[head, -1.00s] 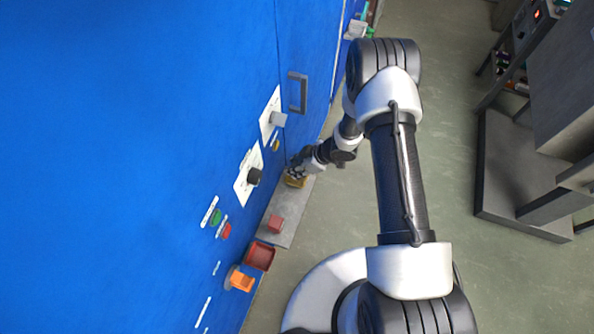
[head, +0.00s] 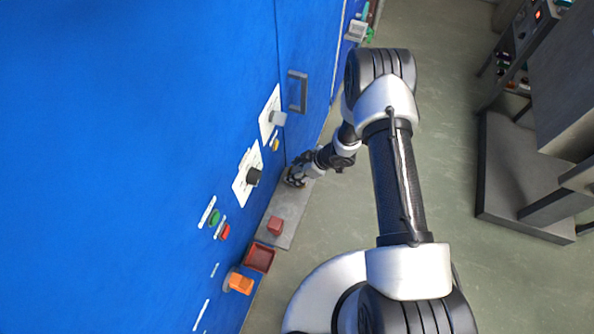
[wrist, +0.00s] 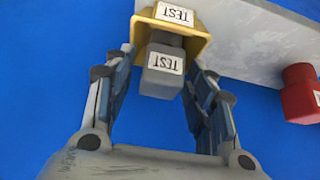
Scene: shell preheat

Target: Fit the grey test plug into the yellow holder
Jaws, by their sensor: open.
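In the wrist view the yellow holder (wrist: 196,44), labelled TEST, is at the top centre against the grey ledge. The grey test plug (wrist: 158,84), also labelled TEST, is at the holder's mouth, its near end sticking out towards me. How deep it sits cannot be told. My gripper (wrist: 162,65) is open, with one finger on each side of the plug and a visible gap at both sides. In the head view my gripper (head: 292,180) is over the ledge beside the blue panel and hides the holder and plug.
A red block (head: 275,226) stands on the grey ledge (head: 290,210); it also shows at the right of the wrist view (wrist: 300,94). A dark red tray (head: 259,258) and an orange knob (head: 241,284) are nearer. A handle (head: 297,92) juts from the blue panel.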

